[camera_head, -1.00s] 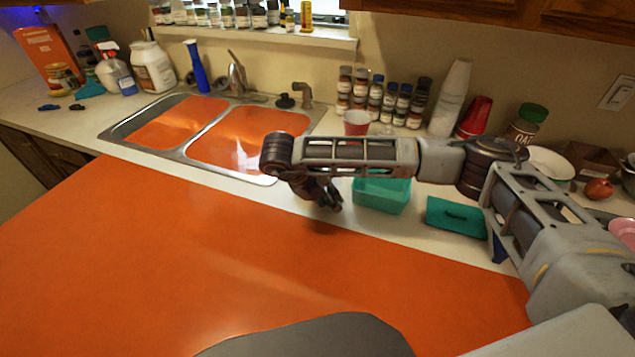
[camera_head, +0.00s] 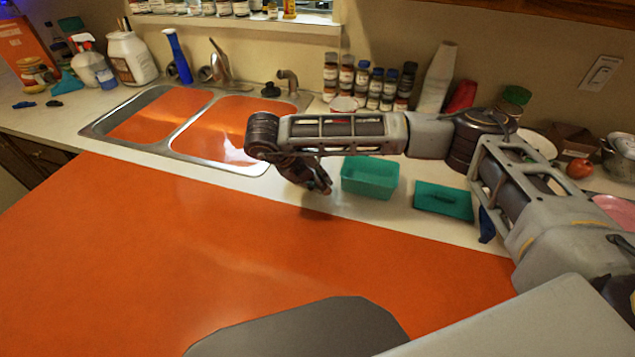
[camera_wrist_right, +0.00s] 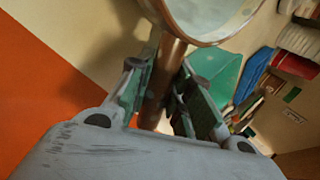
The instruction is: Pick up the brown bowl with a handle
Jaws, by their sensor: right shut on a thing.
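The brown bowl (camera_wrist_right: 205,18) shows at the top of the right wrist view, cut off by the frame edge, with a pale inside and a brown rim. Its brown handle (camera_wrist_right: 164,72) runs down between the two fingers of my right gripper (camera_wrist_right: 160,85), which is shut on it. In the head view my right gripper (camera_head: 320,186) is a small dark shape at the counter's front edge, left of the teal container. I cannot make out the bowl there. My left gripper is not in view.
A teal open container (camera_head: 370,190) and a flat teal lid (camera_head: 443,203) lie right of the gripper. The double sink (camera_head: 163,145) is to the left. Spice jars (camera_head: 362,88) and a stack of white cups (camera_head: 437,78) stand behind my arm.

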